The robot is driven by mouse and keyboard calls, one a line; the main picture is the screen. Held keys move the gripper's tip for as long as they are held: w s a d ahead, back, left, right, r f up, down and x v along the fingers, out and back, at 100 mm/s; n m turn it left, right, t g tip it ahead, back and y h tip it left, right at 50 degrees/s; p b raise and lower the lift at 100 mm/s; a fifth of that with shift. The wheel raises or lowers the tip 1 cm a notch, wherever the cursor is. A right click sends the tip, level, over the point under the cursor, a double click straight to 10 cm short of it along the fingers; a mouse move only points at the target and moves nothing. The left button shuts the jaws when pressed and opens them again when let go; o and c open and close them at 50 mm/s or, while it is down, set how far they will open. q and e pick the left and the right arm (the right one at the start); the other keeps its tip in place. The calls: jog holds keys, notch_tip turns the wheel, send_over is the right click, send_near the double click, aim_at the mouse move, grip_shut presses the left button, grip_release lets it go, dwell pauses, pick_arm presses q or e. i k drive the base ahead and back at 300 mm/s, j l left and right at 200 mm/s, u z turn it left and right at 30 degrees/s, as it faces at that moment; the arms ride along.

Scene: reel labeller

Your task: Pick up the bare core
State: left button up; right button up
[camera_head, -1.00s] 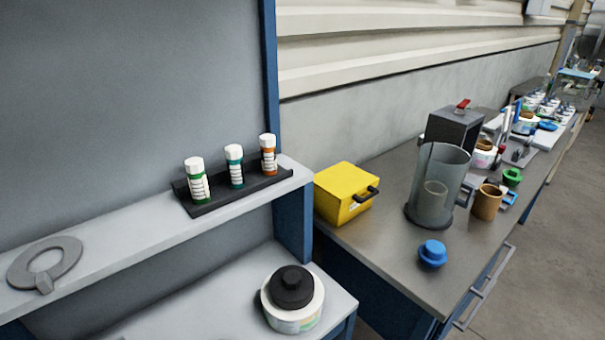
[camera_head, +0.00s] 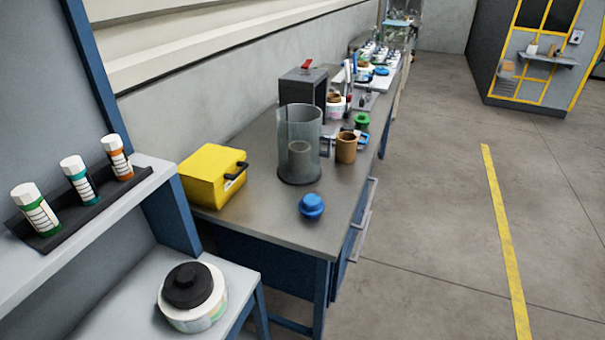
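A brown, open-topped cylinder (camera_head: 346,149), which looks like the bare core, stands upright on the grey workbench (camera_head: 255,220). It is just right of a clear, open cylinder (camera_head: 299,120) on a dark base. A shorter hollow cylinder (camera_head: 299,161) shows through the clear wall; its own colour is hard to tell. Neither of my grippers is in view.
A yellow box (camera_head: 212,176), a blue knob-like piece (camera_head: 311,206), a dark box (camera_head: 302,88) and a green spool (camera_head: 361,121) share the bench. A white reel with a black top (camera_head: 192,296) sits on a nearer table. Open floor (camera_head: 430,230) lies to the right.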

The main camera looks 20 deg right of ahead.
aim_at(346, 142)
jog(key=j+u, duration=0.55)
jog(key=j, duration=0.15)
jog(key=k+l+z, duration=0.1)
jog(key=z, duration=0.4)
jog(key=k+l+z, duration=0.1)
jog(key=l+z, duration=0.15)
jog(key=z, duration=0.25)
jog(key=l+z, duration=0.25)
jog(key=z, duration=0.25)
jog(key=i+l+u, duration=0.15)
jog(key=u, duration=1.05)
jog(key=i+l+u, duration=0.2)
jog(key=l+u, duration=0.3)
jog(key=l, duration=0.4)
jog(key=l+u, duration=0.5)
jog(key=l, duration=0.4)
